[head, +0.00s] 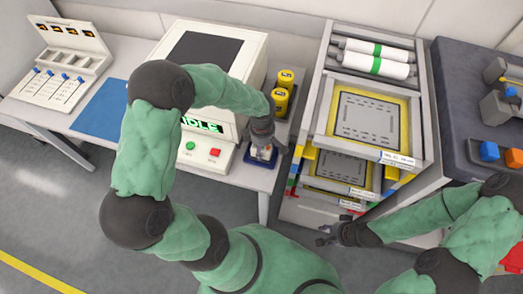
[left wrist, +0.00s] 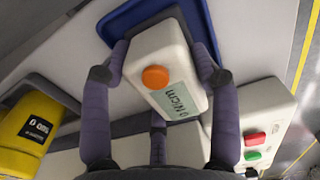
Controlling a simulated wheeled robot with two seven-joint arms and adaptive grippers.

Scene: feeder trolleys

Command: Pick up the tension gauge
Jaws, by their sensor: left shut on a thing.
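The tension gauge (left wrist: 158,62) is a white block with an orange round button and a small display reading N/cm, seen close in the left wrist view. My left gripper (left wrist: 163,62) is shut on it, with fingers on both sides. In the head view my left gripper (head: 262,140) is over the blue tray (head: 249,160) at the table's right end, and the gauge is mostly hidden by it. In the left wrist view the blue tray (left wrist: 208,28) lies behind the gauge; I cannot tell whether they touch. My right gripper (head: 328,235) is empty, its fingers apart, beside the rack.
A white machine (head: 250,52) with green and red buttons stands left of the gauge. A rack (head: 318,75) of framed stencils is to the right. A blue mat (head: 98,112) lies at left.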

